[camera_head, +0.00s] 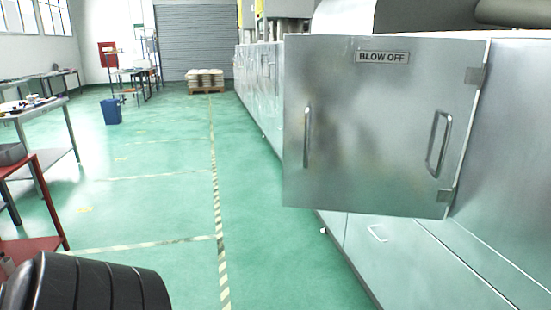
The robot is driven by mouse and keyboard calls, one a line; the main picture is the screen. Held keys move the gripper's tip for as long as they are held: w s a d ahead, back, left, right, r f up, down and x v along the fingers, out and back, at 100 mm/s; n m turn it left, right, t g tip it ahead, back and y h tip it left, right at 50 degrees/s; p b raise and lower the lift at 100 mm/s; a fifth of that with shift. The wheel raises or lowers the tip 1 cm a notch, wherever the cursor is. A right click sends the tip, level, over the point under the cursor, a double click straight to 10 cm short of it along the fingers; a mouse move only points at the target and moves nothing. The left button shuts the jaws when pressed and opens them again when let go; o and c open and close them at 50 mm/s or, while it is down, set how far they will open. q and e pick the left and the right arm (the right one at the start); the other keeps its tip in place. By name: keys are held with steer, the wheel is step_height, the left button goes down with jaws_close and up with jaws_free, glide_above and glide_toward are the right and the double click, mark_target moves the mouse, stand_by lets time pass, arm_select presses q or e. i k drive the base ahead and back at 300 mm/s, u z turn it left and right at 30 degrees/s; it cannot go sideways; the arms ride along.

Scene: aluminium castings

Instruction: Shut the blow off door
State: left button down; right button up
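The blow off door (375,115) is a flat metal panel with a "BLOW OFF" label at its top. It stands open, swung out from the long metal cabinet (515,150), with its left edge over the floor. Hinges show along its right edge, an upper one (475,76) and a lower one (445,196). A bar handle (307,137) is near the door's left edge, and a larger handle (438,142) is near the hinge side. The opening behind the door is hidden. Neither of my grippers is in view.
A green floor aisle (165,215) with striped tape lies clear left of the door. A red stand (45,195) and a metal table (50,125) are at the left. A blue bin (111,111) and a loaded pallet (205,82) are farther back.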

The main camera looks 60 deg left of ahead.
mark_target(377, 125)
steer(key=u, duration=0.5)
steer(key=k, duration=0.65)
steer(key=u, duration=0.65)
steer(key=i, duration=1.25)
steer(key=z, duration=0.5)
